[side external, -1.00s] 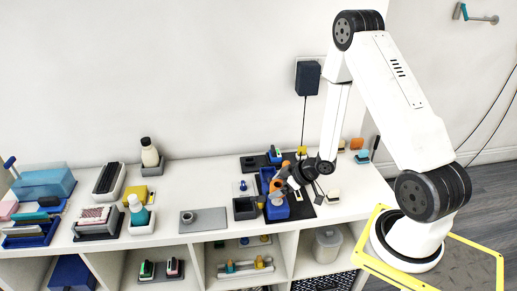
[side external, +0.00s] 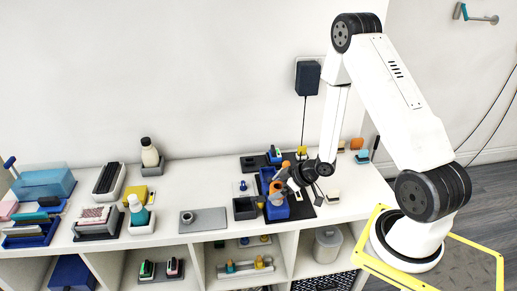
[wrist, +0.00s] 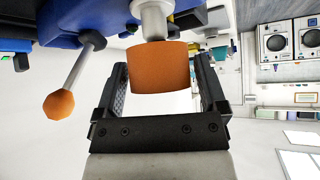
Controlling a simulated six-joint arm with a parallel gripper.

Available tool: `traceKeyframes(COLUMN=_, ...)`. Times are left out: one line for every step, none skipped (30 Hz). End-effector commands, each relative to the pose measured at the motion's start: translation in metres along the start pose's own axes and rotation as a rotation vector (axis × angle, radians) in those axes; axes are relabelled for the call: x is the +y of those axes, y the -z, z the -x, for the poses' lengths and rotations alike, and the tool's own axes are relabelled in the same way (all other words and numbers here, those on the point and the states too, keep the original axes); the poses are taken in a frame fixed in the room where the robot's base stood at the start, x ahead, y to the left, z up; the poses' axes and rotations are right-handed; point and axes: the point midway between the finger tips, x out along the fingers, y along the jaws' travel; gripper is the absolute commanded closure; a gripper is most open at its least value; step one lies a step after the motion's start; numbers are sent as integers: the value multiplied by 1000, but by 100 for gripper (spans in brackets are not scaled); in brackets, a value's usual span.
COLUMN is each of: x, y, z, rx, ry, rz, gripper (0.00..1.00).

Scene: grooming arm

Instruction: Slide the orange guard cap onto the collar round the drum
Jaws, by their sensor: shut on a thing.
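The orange guard cap (wrist: 160,68) is between the two dark fingers of my gripper (wrist: 162,75) in the wrist view, and the gripper is shut on it. A pale metal cylinder (wrist: 153,22), seemingly the drum and collar, meets the cap's far end. I cannot tell whether the cap is around it or only against it. In the side view my gripper (side external: 284,187) is low over the blue unit (side external: 278,212), with the orange cap (side external: 277,188) at its tip. The collar is too small to make out there.
An orange ball knob (wrist: 58,105) on a metal lever stands out beside the cap. A dark open box (side external: 244,208) and a grey plate (side external: 203,220) lie left of the blue unit. Small blocks (side external: 333,196) stand to its right.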

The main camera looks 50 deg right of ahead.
Motion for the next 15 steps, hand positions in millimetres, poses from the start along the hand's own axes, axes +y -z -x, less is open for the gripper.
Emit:
traceKeyframes(x=0, y=-1, z=-1, rx=0, ry=0, rz=0, gripper=95)
traceKeyframes(x=0, y=-1, z=-1, rx=0, ry=0, rz=0, gripper=95)
traceKeyframes(x=0, y=-2, z=-2, rx=0, ry=0, rz=0, gripper=95)
traceKeyframes(x=0, y=-2, z=-2, rx=0, ry=0, rz=0, gripper=95)
traceKeyframes(x=0, y=-2, z=-2, rx=0, ry=0, rz=0, gripper=95)
traceKeyframes(x=0, y=-3, z=-3, rx=0, ry=0, rz=0, gripper=95)
traceKeyframes(x=0, y=-3, z=-3, rx=0, ry=0, rz=0, gripper=95)
traceKeyframes(x=0, y=-4, z=-4, rx=0, ry=0, rz=0, gripper=95)
traceKeyframes(x=0, y=-4, z=-4, rx=0, ry=-1, rz=1, gripper=95)
traceKeyframes(x=0, y=-4, z=-5, rx=0, ry=-1, rz=1, gripper=95)
traceKeyframes(x=0, y=-5, z=-5, rx=0, ry=-1, rz=0, gripper=95)
traceKeyframes(x=0, y=-5, z=-6, rx=0, ry=-1, rz=0, gripper=95)
traceKeyframes(x=0, y=-6, z=-6, rx=0, ry=-1, rz=0, gripper=95)
traceKeyframes(x=0, y=-6, z=-6, rx=0, ry=-1, rz=0, gripper=95)
traceKeyframes(x=0, y=-7, z=-7, rx=0, ry=-1, rz=0, gripper=95)
